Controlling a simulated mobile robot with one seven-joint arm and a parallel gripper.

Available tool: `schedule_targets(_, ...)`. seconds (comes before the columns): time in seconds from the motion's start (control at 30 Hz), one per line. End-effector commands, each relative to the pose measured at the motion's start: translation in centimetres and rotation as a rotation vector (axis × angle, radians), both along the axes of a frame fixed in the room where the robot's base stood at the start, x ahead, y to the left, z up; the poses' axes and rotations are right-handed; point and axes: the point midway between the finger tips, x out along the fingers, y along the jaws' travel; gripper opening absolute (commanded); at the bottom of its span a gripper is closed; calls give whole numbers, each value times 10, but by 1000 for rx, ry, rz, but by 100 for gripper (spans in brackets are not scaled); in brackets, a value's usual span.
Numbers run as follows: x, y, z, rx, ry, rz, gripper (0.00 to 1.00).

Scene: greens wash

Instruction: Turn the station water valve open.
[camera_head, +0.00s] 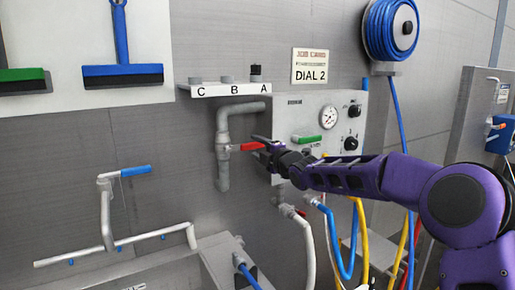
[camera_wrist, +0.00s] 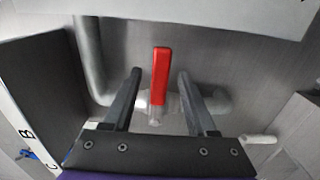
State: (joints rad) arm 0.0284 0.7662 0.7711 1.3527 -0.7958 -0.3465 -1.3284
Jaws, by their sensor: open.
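The station water valve has a red lever handle (camera_head: 252,147) on a grey pipe (camera_head: 222,160) below the C B A shelf. In the head view the lever lies sideways, pointing right from the pipe, across its vertical run. My gripper (camera_head: 262,146) is at the lever's right end. In the wrist view the red lever (camera_wrist: 161,76) stands between the two fingers of my gripper (camera_wrist: 158,80), with a gap on each side. The fingers are apart and hold nothing. The valve body (camera_wrist: 158,104) shows partly behind them.
A control panel (camera_head: 290,119) with a gauge (camera_head: 329,117), black knobs and a green handle (camera_head: 306,139) is close to the right of the lever. Blue and yellow hoses hang below. The labelled shelf (camera_head: 228,89) is above. A blue-handled tap (camera_head: 135,171) is at left.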

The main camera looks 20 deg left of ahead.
Motion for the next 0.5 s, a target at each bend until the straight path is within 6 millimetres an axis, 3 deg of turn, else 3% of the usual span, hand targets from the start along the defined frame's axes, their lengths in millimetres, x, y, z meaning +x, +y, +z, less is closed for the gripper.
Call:
schedule_targets(0.1, 0, 0, 0, 0, 0, 0, 56)
schedule_targets(0.4, 0, 0, 0, 0, 0, 0, 2)
schedule_targets(0.5, 0, 0, 0, 0, 0, 0, 0)
